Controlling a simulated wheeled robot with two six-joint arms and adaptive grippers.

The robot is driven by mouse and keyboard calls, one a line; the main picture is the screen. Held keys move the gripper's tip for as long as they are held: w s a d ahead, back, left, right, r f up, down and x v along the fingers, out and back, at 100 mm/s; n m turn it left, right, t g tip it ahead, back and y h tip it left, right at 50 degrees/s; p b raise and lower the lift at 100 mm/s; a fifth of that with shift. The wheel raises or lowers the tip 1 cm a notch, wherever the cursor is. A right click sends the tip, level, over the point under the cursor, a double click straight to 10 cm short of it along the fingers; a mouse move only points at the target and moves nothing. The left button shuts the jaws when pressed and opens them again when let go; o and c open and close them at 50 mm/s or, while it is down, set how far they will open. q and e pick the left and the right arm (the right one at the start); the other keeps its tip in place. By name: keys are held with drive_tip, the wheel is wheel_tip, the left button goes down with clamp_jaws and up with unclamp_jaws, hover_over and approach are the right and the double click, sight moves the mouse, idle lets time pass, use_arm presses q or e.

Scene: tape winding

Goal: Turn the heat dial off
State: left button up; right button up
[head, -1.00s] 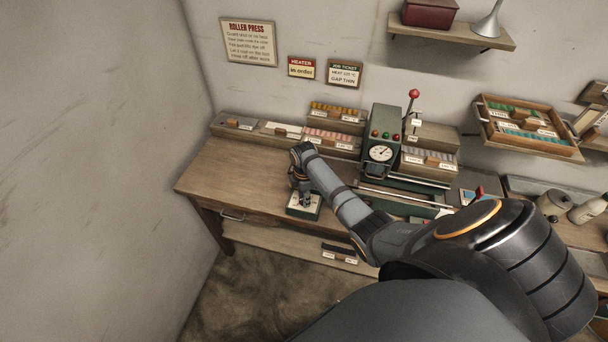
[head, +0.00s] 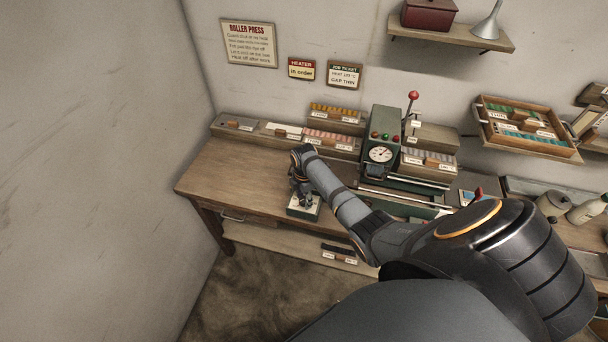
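A small dark green box with a pale top face (head: 296,211) sits at the front edge of the wooden bench; the heat dial seems to be on it, hidden under my gripper. My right gripper (head: 306,203) points down onto this box from above. Its fingers are small and dark here, and whether they are closed around a knob does not show. My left gripper is not in view.
A green press (head: 381,130) with a round gauge (head: 380,154), coloured lamps and a red-knobbed lever (head: 413,96) stands right of my gripper. Sample racks (head: 330,138) line the back. The bench's left part (head: 225,170) is clear. A heater sign (head: 301,69) hangs on the wall.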

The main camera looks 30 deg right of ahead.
sight(304, 199)
drive_tip(key=shift+o, duration=0.7)
drive_tip(key=shift+w+r, duration=0.1)
drive_tip(key=shift+r, duration=0.2)
wheel_tip(304, 199, up, 11)
drive_tip(key=shift+r, duration=0.2)
